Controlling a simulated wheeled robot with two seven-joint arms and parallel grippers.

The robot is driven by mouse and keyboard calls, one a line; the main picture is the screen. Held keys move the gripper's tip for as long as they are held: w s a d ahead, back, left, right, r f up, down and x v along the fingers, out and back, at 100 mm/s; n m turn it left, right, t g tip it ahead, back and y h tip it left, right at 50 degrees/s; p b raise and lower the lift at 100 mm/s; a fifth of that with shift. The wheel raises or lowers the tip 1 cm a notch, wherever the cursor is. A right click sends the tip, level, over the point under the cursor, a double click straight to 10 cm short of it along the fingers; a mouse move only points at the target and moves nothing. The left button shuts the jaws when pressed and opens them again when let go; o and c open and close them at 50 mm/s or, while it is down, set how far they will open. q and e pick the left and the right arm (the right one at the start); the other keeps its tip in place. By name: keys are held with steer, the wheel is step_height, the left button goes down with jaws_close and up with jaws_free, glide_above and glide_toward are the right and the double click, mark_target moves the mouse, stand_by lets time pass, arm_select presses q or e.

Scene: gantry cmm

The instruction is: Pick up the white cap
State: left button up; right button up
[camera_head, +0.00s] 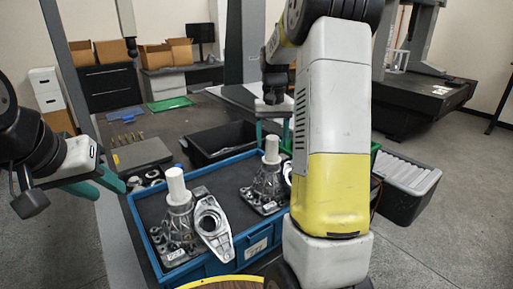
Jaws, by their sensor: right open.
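Two white caps stand upright in the blue tray (240,250), each on top of a grey metal casting. One white cap (175,184) is on the left casting (180,220). The other white cap (271,148) is on the right casting (267,182). My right gripper (272,138) is open above the right cap, with its teal fingers apart on either side of the cap's upper part. I cannot tell whether they touch it. My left gripper (108,190) is open and empty to the left of the tray, its two teal fingers apart.
A black bin (215,140) stands behind the tray. A grey plate with brass pieces (140,153) and several metal rings (140,183) lie on the dark table. A dark grey bin with white items (408,180) is at the right. My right arm hides part of the tray's right side.

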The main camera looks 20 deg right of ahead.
steer(key=shift+w+f, duration=0.1)
steer(key=shift+f, duration=1.3)
jaws_close()
steer(key=shift+r, duration=0.15)
